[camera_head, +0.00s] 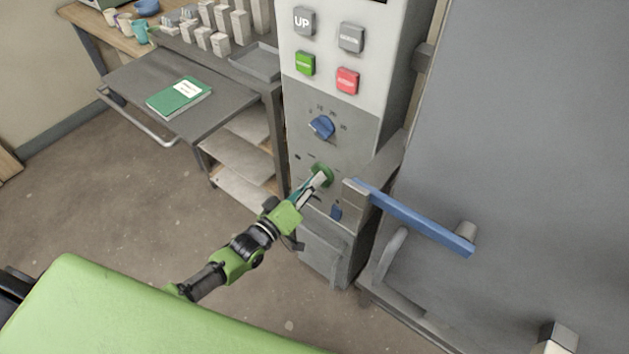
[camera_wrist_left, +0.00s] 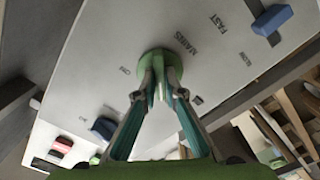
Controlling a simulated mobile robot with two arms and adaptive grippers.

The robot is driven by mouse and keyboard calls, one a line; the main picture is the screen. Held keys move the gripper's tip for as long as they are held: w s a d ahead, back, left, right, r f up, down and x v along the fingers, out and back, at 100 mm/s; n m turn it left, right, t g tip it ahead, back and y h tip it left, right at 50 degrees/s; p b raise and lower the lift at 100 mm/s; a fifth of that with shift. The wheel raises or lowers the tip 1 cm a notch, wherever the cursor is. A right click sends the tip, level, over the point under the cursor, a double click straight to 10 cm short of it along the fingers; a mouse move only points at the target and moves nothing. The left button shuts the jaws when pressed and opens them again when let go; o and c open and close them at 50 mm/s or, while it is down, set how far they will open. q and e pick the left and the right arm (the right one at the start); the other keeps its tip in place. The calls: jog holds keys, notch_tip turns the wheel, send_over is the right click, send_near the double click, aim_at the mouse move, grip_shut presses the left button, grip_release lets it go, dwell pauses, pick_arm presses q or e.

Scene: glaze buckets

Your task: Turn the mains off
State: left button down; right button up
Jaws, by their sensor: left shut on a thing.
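The mains switch is a round green knob (camera_head: 328,170) on the lower grey panel of the control column. In the left wrist view the green knob (camera_wrist_left: 160,56) sits beside the printed word MAINS, with ON printed to its left. My left gripper (camera_head: 319,181) is at the knob, its arm reaching in from the lower left. In the left wrist view its two fingers (camera_wrist_left: 158,92) are closed on the knob's raised grip, which they partly hide. The exact angle of the grip is hard to tell. My right gripper is not in view.
A blue rotary knob (camera_head: 321,127) is above the mains knob, and a small blue lever (camera_head: 336,212) below. Green (camera_head: 305,63) and red (camera_head: 347,81) buttons are higher up. A blue door handle (camera_head: 425,222) juts out close on the right. A grey cart (camera_head: 130,88) stands left.

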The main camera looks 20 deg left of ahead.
pick_arm(q)
jog(key=c, duration=2.4)
grip_release()
jog(key=shift+s, duration=0.1)
jog(key=v, duration=1.2)
